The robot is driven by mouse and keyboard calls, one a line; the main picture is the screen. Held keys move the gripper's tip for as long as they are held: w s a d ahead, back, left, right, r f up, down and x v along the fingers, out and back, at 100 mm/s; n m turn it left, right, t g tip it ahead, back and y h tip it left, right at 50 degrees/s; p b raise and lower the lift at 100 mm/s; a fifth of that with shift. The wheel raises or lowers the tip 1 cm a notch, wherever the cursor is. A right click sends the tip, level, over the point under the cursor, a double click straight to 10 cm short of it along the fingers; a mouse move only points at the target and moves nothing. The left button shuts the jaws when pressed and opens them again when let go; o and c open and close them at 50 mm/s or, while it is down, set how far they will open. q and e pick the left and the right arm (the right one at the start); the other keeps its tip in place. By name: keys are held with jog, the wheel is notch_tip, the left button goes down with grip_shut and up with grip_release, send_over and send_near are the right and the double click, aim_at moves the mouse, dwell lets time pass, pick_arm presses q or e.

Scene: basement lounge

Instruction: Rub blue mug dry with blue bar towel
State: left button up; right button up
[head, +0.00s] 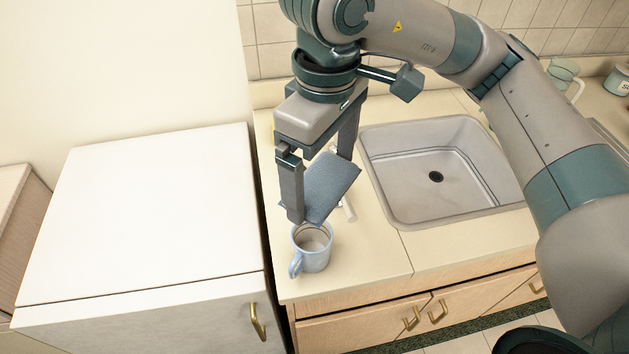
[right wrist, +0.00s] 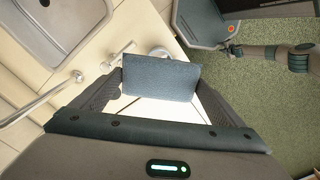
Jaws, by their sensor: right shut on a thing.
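The blue mug (head: 313,247) stands upright on the counter left of the sink, its handle toward the front left. In the right wrist view only a bit of its rim (right wrist: 160,51) shows behind the towel. The blue bar towel (head: 330,185) is a flat, folded piece between the fingers of my right gripper (head: 322,212). My right gripper is shut on the towel and holds it just above and behind the mug. The towel also shows in the right wrist view (right wrist: 161,78). I cannot tell whether towel and mug touch. My left gripper is not in view.
The metal sink (head: 437,165) lies right of the mug, with a faucet (right wrist: 75,78) beside it. A white cabinet (head: 140,215) stands to the left. A pale green cup (head: 562,75) and a jar (head: 618,80) stand at the back right. The counter's front edge is close to the mug.

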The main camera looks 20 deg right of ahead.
jog(key=shift+r, duration=1.25)
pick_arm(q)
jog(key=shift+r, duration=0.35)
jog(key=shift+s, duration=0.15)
